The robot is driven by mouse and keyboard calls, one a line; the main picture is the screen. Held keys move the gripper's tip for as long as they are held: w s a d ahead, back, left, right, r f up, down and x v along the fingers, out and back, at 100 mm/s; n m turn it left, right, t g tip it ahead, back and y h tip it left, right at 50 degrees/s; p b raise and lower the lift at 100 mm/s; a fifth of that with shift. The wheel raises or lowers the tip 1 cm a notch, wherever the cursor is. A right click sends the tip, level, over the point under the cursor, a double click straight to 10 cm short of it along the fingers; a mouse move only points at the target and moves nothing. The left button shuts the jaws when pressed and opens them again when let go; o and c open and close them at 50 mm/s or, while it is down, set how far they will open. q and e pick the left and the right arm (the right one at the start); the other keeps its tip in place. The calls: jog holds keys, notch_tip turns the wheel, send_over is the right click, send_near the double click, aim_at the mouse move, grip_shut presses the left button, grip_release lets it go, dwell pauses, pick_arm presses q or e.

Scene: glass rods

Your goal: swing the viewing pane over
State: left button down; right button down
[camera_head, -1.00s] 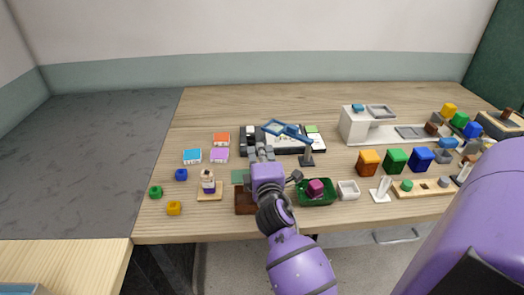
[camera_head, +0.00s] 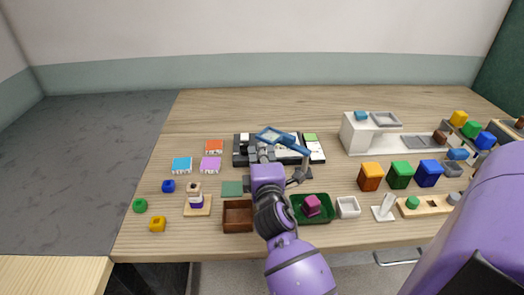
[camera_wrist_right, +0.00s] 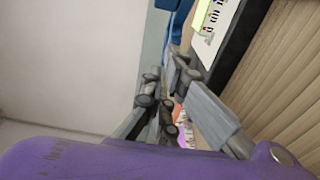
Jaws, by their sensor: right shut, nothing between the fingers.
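The viewing pane (camera_head: 270,134) is a blue-framed clear pane on a blue swing arm (camera_head: 296,149), carried by a grey post (camera_head: 305,165). It hangs above a dark tray (camera_head: 239,153) with light cards. My right gripper (camera_head: 262,149) is at the pane's near edge, its fingers shut and empty. In the right wrist view, its fingertips (camera_wrist_right: 174,60) are close to a blue part (camera_wrist_right: 178,20) of the pane assembly. I cannot tell whether they touch. My gripper hides part of the tray. My left gripper is not in view.
The back of the table is clear.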

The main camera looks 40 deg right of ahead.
aim_at(263, 141)
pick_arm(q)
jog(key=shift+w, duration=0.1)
pick_arm(e)
jog(key=shift+w+r, duration=0.1)
jog(key=shift+w, duration=0.1)
jog(key=w+d+p, duration=0.1)
jog(key=w+d, duration=0.1)
jog(key=shift+w+d, duration=0.3)
jog(key=shift+w, duration=0.1)
jog(key=shift+w+d, duration=0.1)
jog(key=shift+d, duration=0.05)
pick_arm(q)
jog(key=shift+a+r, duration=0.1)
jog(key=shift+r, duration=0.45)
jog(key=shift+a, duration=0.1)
